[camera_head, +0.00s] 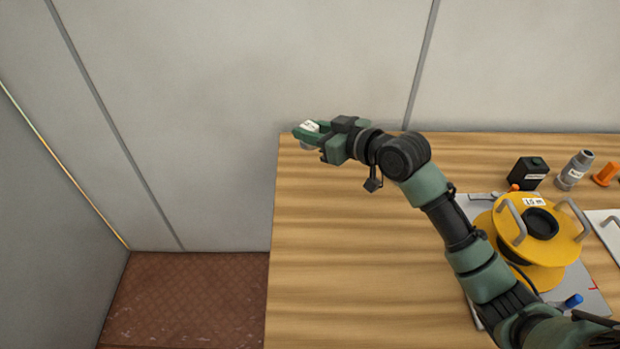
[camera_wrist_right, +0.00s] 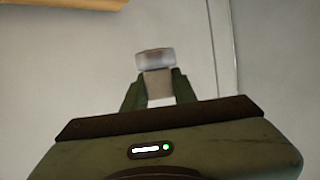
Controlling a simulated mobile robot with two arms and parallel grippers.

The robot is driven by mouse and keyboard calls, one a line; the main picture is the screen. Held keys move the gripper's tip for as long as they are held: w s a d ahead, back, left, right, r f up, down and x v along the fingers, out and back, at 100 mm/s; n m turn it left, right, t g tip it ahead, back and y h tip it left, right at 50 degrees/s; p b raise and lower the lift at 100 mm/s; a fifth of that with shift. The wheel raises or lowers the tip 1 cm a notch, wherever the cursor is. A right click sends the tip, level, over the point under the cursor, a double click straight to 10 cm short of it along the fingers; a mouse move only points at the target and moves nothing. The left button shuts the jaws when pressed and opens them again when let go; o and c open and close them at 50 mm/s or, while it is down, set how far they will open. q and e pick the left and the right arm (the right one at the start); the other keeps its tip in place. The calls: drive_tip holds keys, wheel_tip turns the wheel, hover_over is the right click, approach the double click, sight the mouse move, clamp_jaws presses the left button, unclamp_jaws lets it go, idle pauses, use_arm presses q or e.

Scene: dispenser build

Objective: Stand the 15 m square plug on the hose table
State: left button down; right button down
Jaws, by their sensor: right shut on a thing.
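My right gripper (camera_head: 308,131) is at the far left corner of the wooden hose table (camera_head: 340,250), its fingers pointing left. It is shut on a small grey plug with a white label (camera_head: 310,126); the writing is too small to read. In the right wrist view the plug (camera_wrist_right: 155,62) sits between the two green fingers, with a wider grey end beyond the fingertips and a tan part nearer. I cannot tell whether the plug touches the table. My left gripper is not in view.
A yellow hose reel (camera_head: 566,240) labelled 15 m stands on a grey plate at the right. Behind it are a black labelled block (camera_head: 528,174), a grey fitting (camera_head: 575,170) and an orange piece (camera_head: 606,174). A wall borders the back. The table's left half is clear.

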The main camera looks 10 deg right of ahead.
wheel_tip(320, 180, down, 10)
drive_tip(key=shift+r, duration=0.1)
wheel_tip(320, 180, down, 4)
drive_tip(key=shift+f+b, duration=0.1)
drive_tip(key=shift+b, duration=0.4)
